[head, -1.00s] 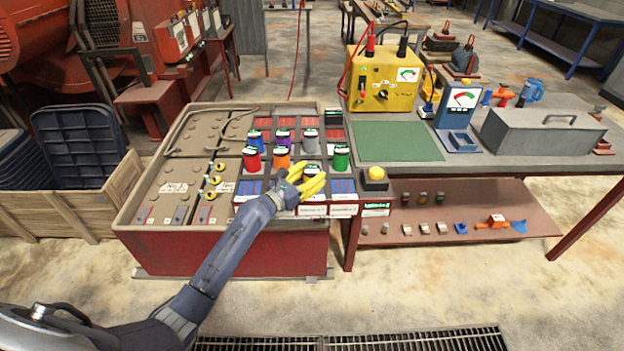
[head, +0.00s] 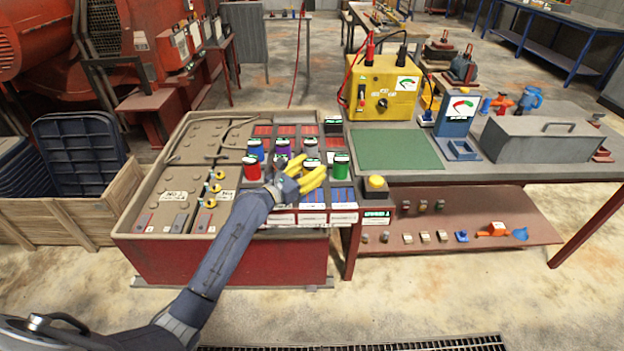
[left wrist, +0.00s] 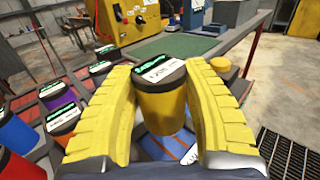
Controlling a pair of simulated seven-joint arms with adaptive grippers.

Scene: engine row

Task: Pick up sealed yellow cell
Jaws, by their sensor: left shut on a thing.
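The sealed yellow cell (left wrist: 160,106) is a yellow cylinder with a dark cap and a white and green label on top. In the left wrist view it is upright between the two yellow fingers of my left gripper (left wrist: 165,115), which is shut on it. In the head view my left gripper (head: 311,178) is over the front part of the battery tray, left of the green cell (head: 341,166). The fingers hide most of the yellow cell there. My right gripper is not in view.
Red (head: 251,169), blue (head: 256,149), purple (head: 283,147) and grey (head: 310,145) cells stand close by. A workbench to the right bears a green mat (head: 398,150), a yellow tester (head: 383,90) and a grey box (head: 542,136). The mat is clear.

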